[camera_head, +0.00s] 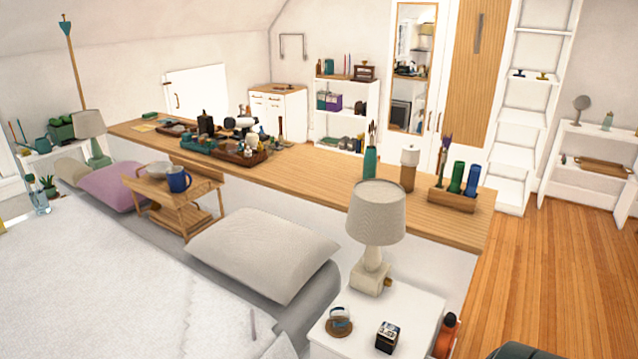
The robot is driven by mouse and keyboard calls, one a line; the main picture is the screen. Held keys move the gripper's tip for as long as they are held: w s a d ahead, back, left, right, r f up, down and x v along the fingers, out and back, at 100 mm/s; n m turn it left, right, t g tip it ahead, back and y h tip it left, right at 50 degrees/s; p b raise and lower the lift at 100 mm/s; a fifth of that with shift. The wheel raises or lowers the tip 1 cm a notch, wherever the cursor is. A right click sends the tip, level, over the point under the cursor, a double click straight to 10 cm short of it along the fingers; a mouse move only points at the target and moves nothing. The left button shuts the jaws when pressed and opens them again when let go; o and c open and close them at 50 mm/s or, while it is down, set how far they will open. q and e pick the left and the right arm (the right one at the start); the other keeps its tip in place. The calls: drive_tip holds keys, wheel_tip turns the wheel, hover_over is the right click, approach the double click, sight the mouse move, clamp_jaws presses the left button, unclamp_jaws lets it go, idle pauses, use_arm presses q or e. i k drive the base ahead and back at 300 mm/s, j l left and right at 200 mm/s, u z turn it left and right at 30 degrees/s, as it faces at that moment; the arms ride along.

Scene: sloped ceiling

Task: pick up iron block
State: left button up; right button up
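No block is clearly recognisable as iron. A small dark cube-like item (387,337) with pale markings sits upright on the white nightstand (425,308) at the bottom. I cannot tell if it is the iron block. A glass cup (340,318) on a round brown coaster stands to its left. Several small dark items lie crowded around a brown tray (245,156) on the long wooden counter, too small to tell apart. Neither of my grippers is in view.
A table lamp (377,212) stands on the nightstand behind the cube. The bed with pillows (265,252) fills the lower left. The long wooden counter (320,172) runs behind. Dark and orange things (446,337) are beside the nightstand.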

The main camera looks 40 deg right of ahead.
sight(387, 337)
drive_tip(key=l+z, duration=0.1)
drive_tip(key=z, duration=1.8)
drive_tip(key=k+j, duration=0.1)
drive_tip(key=u, duration=1.6)
drive_tip(key=l+u, duration=0.1)
drive_tip(key=u, duration=0.25)
drive_tip(key=l+u, duration=0.1)
drive_tip(key=u, duration=0.25)
drive_tip(key=l+u, duration=0.15)
drive_tip(key=u, duration=0.2)
drive_tip(key=k+l, duration=0.4)
drive_tip(key=l+u, duration=0.05)
drive_tip(key=l, duration=0.05)
